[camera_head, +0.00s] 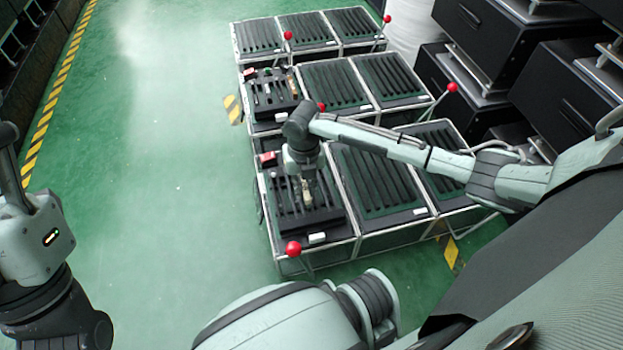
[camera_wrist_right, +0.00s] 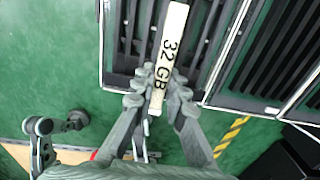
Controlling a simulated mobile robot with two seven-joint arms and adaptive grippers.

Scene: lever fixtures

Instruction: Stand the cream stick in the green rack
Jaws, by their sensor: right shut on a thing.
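The cream stick (camera_wrist_right: 168,52), marked "32 GB", is held in my right gripper (camera_wrist_right: 156,92), which is shut on its lower end. In the head view the stick (camera_head: 307,195) shows small below my right gripper (camera_head: 304,182), over the front-left slotted tray (camera_head: 325,222). The gap between stick and tray cannot be judged. Several slotted racks have dark green tints, such as the front-middle one (camera_head: 378,180); which is the green rack is unclear. My left arm shows at the left edge, its gripper out of view.
Red-knobbed levers (camera_head: 292,248) stand on the metal frames. A tray (camera_head: 272,90) behind holds several small coloured pieces. Black cabinets (camera_head: 500,45) stand at the right. The green floor (camera_head: 160,200) left of the frames is clear.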

